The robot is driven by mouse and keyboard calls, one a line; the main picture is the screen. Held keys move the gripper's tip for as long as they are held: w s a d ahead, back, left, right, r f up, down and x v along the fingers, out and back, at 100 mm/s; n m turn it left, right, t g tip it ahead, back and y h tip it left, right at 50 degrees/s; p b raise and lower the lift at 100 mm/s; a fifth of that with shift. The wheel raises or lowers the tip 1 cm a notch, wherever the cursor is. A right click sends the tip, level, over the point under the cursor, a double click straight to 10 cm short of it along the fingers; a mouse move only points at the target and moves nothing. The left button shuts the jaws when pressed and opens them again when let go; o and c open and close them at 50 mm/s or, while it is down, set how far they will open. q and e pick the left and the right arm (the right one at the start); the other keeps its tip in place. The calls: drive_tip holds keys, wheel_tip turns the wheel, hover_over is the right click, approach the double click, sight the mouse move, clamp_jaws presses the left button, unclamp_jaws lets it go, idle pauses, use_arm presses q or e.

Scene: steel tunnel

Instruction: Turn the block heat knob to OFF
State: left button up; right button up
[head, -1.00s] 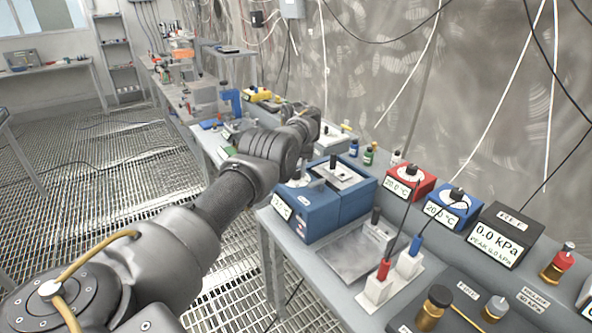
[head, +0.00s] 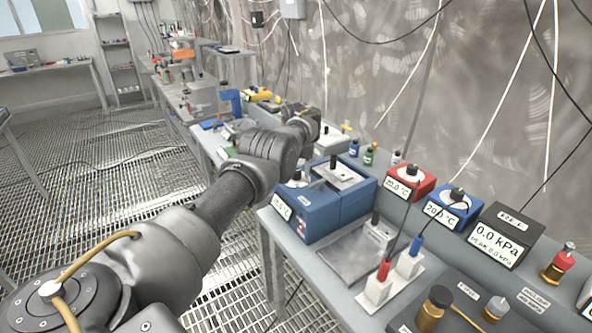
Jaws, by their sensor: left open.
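A blue heater box (head: 309,215) with a small display on its front stands on the bench under my left forearm's far end. A pale round dial with a dark knob (head: 297,178) sits on its top, partly hidden by my arm; its setting is not readable. A metal block in a blue housing (head: 352,203) adjoins it on the right, with a dark upright piece on top. My left gripper (head: 306,122) is beyond and above the box, apart from the knob as far as I can see. It is open; its fingertips are hard to make out. My right gripper is not in view.
A red box (head: 408,184) and a blue box (head: 453,211), both with temperature displays, stand to the right beside a black kPa gauge (head: 506,236). Red and blue probes stand in white holders (head: 376,291) in front. Small bottles (head: 368,156) stand behind. Loose cables hang along the wall.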

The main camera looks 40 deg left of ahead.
use_arm(q)
wheel_tip(320, 180, up, 11)
drive_tip(key=b, duration=0.1)
idle(0.3)
drive_tip(key=shift+f, duration=0.15)
idle(0.4)
